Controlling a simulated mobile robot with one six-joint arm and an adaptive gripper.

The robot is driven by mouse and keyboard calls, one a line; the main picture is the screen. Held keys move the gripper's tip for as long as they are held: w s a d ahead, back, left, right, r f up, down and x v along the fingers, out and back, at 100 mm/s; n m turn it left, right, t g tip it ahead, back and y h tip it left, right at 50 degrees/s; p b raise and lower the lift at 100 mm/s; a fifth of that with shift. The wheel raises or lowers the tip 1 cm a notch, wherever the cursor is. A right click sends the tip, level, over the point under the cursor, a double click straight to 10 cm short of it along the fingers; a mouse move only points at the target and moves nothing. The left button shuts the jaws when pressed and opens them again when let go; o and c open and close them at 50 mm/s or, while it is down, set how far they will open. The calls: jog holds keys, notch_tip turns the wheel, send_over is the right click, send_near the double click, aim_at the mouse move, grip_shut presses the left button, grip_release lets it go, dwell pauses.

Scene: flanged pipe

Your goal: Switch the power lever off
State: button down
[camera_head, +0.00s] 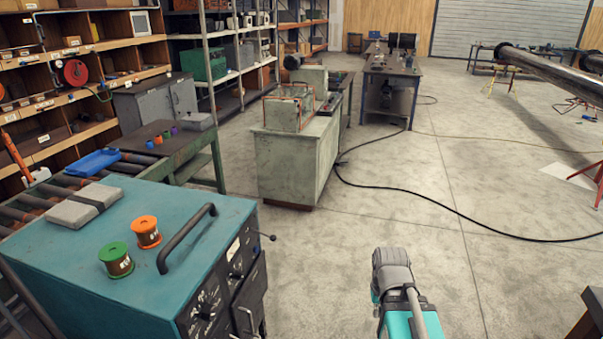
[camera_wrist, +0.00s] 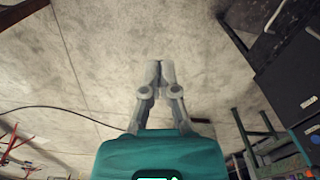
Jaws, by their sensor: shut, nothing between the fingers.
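A teal-topped machine cabinet (camera_head: 170,240) stands at the left of the head view. A thin lever with a dark round knob (camera_head: 272,238) sticks out from its right side, near the top; it looks like the power lever. My gripper (camera_wrist: 160,64) shows in the wrist view with its two fingers together and nothing between them, over bare floor. In the head view my arm is at the bottom, to the right of the cabinet and apart from the lever; the fingertips cannot be made out there. A dark panelled body (camera_wrist: 290,75) is at the right of the wrist view. I cannot pick out the lever there.
A black handle (camera_head: 186,238), an orange spool (camera_head: 146,231) and a green spool (camera_head: 115,259) are on the cabinet top. A grey-green bench (camera_head: 293,160) stands behind. A black cable (camera_head: 440,217) crosses the floor. The floor between cabinet and arm is clear.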

jog(key=w+a+r+y, duration=0.3)
jog(key=w+a+y, duration=0.1)
jog(key=w, duration=0.3)
jog(key=w+a+r+y+b, duration=0.1)
jog(key=w+a+r+y, duration=0.2)
jog(key=w+a+y, duration=0.2)
jog(key=w+a+r+m+y+b, duration=0.1)
jog(key=w+a+r+y, duration=0.3)
jog(key=w, duration=0.6)
jog(key=shift+a+y, duration=0.6)
jog(key=shift+a, duration=0.15)
jog(key=b, duration=0.5)
send_near(263, 234)
notch_tip(263, 234, down, 3)
jog(key=a, duration=0.1)
jog(key=shift+s+a+f, duration=0.1)
jog(key=shift+a, duration=0.45)
jog(key=shift+s+a+f, duration=0.1)
jog(key=shift+a, duration=0.45)
jog(key=shift+f, duration=0.1)
